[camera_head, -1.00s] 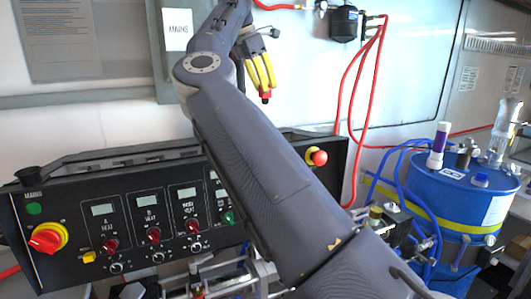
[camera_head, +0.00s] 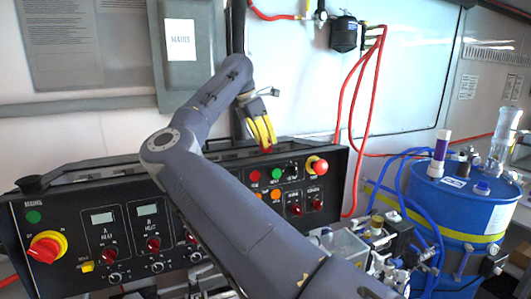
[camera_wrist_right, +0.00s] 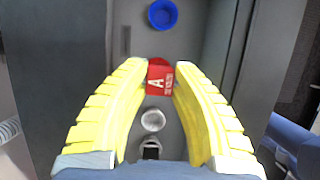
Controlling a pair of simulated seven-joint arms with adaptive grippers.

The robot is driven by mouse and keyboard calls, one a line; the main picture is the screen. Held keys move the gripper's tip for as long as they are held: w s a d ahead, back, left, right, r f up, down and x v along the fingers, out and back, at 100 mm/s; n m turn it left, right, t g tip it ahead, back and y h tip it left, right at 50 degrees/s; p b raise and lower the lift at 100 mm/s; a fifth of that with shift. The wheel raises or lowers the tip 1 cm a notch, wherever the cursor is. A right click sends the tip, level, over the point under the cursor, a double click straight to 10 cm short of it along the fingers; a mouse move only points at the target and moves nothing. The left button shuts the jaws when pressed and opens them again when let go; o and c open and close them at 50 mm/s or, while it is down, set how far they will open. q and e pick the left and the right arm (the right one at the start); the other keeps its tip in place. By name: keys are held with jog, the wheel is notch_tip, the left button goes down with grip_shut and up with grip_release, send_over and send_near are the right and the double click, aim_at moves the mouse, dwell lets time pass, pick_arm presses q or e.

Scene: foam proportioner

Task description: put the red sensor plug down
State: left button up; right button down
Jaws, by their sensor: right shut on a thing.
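My right gripper (camera_head: 263,138) has yellow ribbed fingers and is shut on the red sensor plug (camera_head: 266,150). In the head view it hangs just above the top edge of the black control console, right of centre. My left gripper is not in view.
The black control console (camera_head: 130,265) has dials and buttons; my arm covers its middle. A blue drum (camera_head: 465,205) with hoses stands at right. Red hoses (camera_head: 362,100) hang from the wall. The wrist view shows a blue ring (camera_wrist_right: 162,14) and a pale round piece (camera_wrist_right: 153,120) on a grey surface.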

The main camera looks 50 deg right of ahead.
aim_at(265, 150)
jog(key=shift+f, duration=2.05)
jog(key=shift+f, duration=0.3)
jog(key=c, duration=1.2)
grip_release()
jog(key=shift+o, duration=0.2)
jog(key=shift+r, duration=0.15)
jog(key=shift+r, duration=0.35)
jog(key=v, duration=1.1)
jog(key=shift+r, duration=0.3)
